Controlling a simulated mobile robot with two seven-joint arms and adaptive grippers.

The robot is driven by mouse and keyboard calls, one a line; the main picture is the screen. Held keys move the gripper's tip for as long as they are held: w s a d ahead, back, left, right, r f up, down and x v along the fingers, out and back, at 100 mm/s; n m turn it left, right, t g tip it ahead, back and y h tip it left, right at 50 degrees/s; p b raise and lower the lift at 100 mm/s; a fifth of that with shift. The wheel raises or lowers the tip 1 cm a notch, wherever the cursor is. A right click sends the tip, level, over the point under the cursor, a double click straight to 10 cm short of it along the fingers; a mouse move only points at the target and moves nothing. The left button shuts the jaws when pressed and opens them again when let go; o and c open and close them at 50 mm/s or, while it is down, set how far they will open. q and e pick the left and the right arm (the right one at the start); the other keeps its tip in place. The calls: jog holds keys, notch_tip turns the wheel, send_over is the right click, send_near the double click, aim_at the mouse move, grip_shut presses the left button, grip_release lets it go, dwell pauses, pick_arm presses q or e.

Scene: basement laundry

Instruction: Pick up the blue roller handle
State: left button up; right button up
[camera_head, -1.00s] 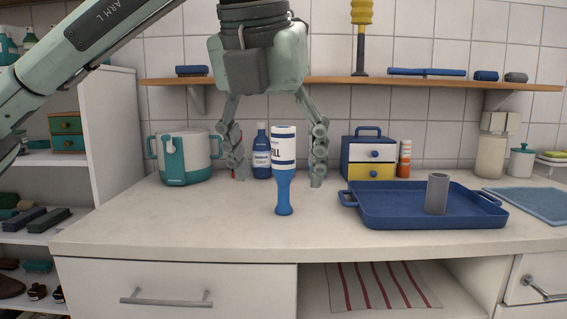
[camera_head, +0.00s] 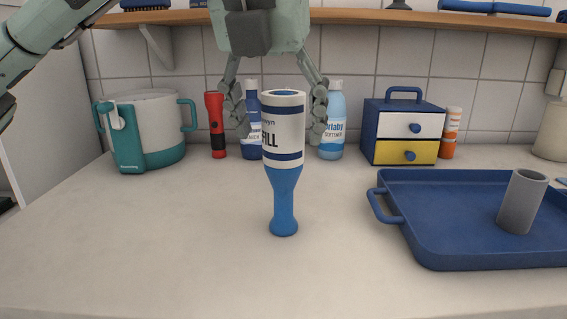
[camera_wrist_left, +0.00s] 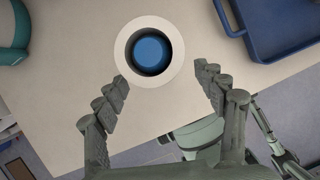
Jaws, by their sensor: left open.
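The blue roller handle (camera_head: 284,205) stands upright on the counter near the middle of the head view. A white sleeve with blue bands and lettering (camera_head: 284,125) sits around its upper part. In the left wrist view I look down on the sleeve as a pale ring (camera_wrist_left: 176,34) with the round blue end of the handle (camera_wrist_left: 150,52) inside it. My left gripper (camera_head: 280,134) points down, open and empty, its fingers showing on either side of the sleeve. In the left wrist view the roller lies just beyond the gap between the fingertips (camera_wrist_left: 161,76), apart from them. My right gripper is not in view.
A blue tray (camera_head: 440,235) holding a grey cylinder (camera_head: 522,202) is to the right. A teal-and-white pot (camera_head: 150,135), red flashlight (camera_head: 216,125), blue bottle (camera_head: 252,140), light-blue bottle (camera_head: 332,125) and small drawer box (camera_head: 402,130) line the back. The counter's front left is clear.

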pick_arm(q)
jog(key=x, duration=0.5)
jog(key=shift+f+p, duration=0.15)
jog(key=shift+p, duration=0.2)
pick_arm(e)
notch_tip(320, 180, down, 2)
pick_arm(q)
jog(key=shift+c, duration=0.5)
jog(key=c, duration=1)
jog(key=shift+c, duration=0.7)
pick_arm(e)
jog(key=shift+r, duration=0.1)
